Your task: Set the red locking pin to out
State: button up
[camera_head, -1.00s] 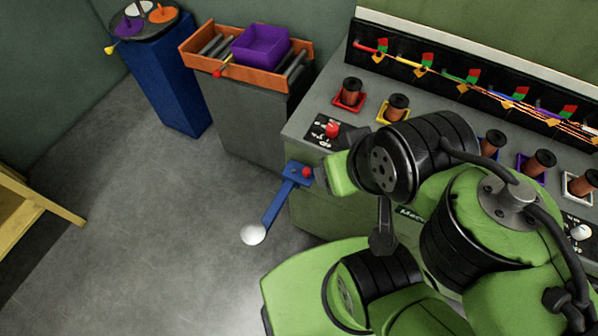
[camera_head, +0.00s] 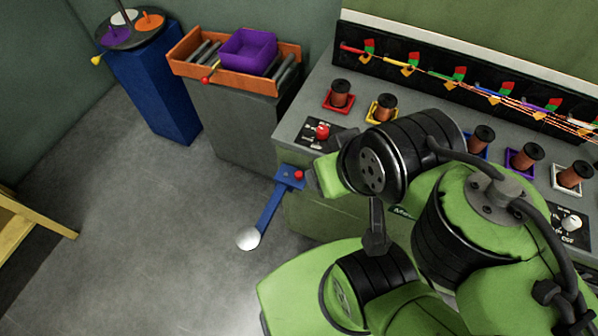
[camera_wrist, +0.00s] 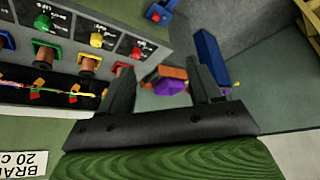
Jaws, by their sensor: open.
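Two red knobs could be the locking pin. One is the small red knob (camera_head: 299,175) on the blue lever's plate (camera_head: 287,178), at the bench's left front corner. The other is the red knob (camera_head: 322,131) on a black labelled plate on the bench; its labels are too small to read. My gripper (camera_wrist: 160,72) is open and empty, apart from both. The head view mostly hides it behind my arm.
The bench (camera_head: 318,88) carries several spools in coloured trays and a black rack of wires (camera_head: 420,75). An orange tray (camera_head: 180,66) with a purple bin (camera_head: 248,50) stands on a grey block. A blue pedestal (camera_head: 160,95) stands left. The floor before them is clear.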

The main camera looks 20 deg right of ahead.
jog(key=shift+w, duration=0.1)
jog(key=shift+c, duration=0.8)
jog(key=n+g+b, duration=0.3)
jog(key=n+g, duration=0.3)
jog(key=n, duration=1.9)
send_over(298, 174)
notch_tip(298, 174, down, 17)
notch_tip(298, 174, down, 16)
jog(key=b, duration=0.4)
jog(key=shift+r, duration=0.2)
grip_shut()
jog(key=shift+r, duration=0.1)
